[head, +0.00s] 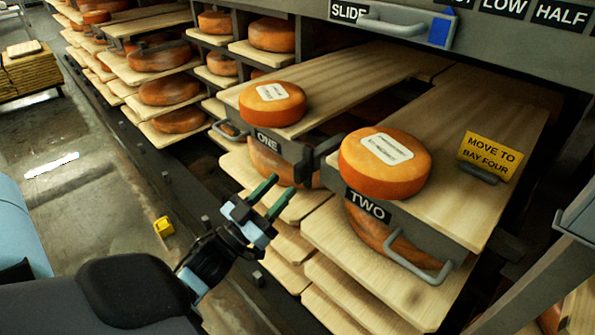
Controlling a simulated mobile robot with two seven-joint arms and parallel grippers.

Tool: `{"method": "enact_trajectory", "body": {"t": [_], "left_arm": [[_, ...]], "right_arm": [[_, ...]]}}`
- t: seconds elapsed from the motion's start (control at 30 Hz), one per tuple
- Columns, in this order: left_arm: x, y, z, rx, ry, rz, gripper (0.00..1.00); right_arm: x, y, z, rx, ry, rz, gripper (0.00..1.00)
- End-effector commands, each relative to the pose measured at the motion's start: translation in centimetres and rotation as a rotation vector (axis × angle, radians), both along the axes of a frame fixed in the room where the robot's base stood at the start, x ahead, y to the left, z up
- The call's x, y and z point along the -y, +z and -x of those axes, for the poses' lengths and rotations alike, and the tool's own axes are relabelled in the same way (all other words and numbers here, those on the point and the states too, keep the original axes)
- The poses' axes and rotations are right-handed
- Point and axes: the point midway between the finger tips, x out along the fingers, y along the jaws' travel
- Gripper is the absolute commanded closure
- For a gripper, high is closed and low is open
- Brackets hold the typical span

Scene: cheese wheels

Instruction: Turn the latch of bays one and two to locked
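The bay labelled ONE (268,138) has a wooden board with an orange cheese wheel (272,103) on it. The bay labelled TWO (367,205) is beside it on the right, with another labelled wheel (385,165). A dark bar (325,148), which looks like a latch, juts from the right end of bay one's front towards bay two. A dark block (507,246) sits at bay two's right end; I cannot tell its latch position. My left gripper (274,196) is open and empty, its green-tipped fingers apart, in front of and below bay one's label. My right gripper is not in view.
Bay one has a handle (229,130) and bay two a handle (418,268). A SLIDE panel with a grey handle (394,24) hangs above. Boards with wheels fill the racks below and left.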

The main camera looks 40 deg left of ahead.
Motion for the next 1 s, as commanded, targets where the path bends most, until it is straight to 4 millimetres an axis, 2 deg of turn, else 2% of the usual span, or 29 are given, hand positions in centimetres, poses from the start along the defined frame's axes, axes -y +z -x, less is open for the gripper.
{"method": "enact_trajectory", "body": {"t": [0.2, 0.4, 0.77, 1.0], "left_arm": [[0.3, 1.3, -3.2, 0.002, -0.001, -0.001, 0.62], [0.5, 2.0, -5.1, -0.001, 0.0, 0.0, 0.62], [0.5, 2.3, -5.6, -0.002, 0.0, 0.001, 0.62], [0.5, 2.2, -5.6, -0.002, 0.0, 0.001, 0.91]], "right_arm": [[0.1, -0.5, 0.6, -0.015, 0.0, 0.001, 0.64], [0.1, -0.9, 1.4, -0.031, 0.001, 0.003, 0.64], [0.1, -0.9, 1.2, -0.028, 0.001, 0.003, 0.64], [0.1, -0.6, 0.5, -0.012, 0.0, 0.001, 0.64]]}}
